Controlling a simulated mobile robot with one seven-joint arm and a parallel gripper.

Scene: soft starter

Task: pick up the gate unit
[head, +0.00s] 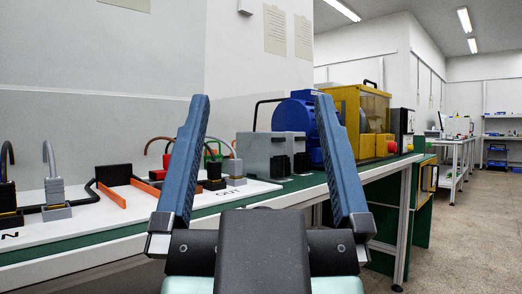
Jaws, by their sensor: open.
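My gripper (261,98) is open and empty, with its two blue fingers spread wide and pointing up and away from me. Several small units stand on a white board (90,230) on the bench. One is a grey and black block with a grey cable (56,196) at the left. Others are a black block (214,172) and a grey block (235,170) between the fingers. A larger grey box (262,155) with black parts stands beyond them. I cannot tell which of these is the gate unit. The left finger hides part of the board.
The green-topped bench (330,182) runs away to the right. A blue motor (296,112) and a yellow guarded machine (345,100) stand at its far end. Orange bars (112,196) and a black block (113,174) lie on the board. Open floor (470,240) lies at the right.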

